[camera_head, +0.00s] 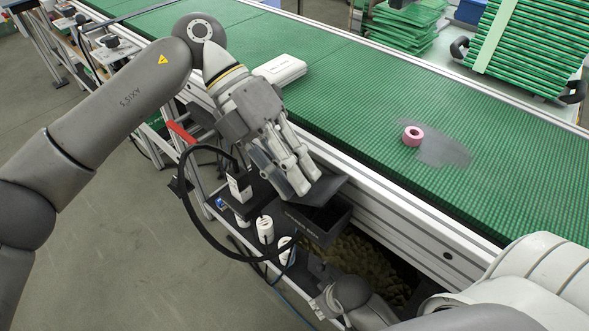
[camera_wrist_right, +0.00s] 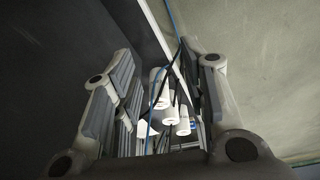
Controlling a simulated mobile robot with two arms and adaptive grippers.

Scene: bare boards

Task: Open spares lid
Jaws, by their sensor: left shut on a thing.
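The spares box (camera_head: 322,228) is a small black bin on the side of the conveyor, open at the top. Its dark lid (camera_head: 329,188) is raised at a slant along the back of the bin. My left gripper (camera_head: 302,182) reaches down over the bin with its fingers closed at the lid's left edge, which they partly hide. My right gripper (camera_wrist_right: 165,70) is open and empty in the right wrist view. In the head view it is low, below the bin, and only partly visible.
The green conveyor (camera_head: 480,120) carries a pink tape roll (camera_head: 413,136) and a white case (camera_head: 279,70). White bottles (camera_head: 265,229) stand on a dark shelf left of the bin. A black hose (camera_head: 188,215) loops beside the shelf. Open floor lies left.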

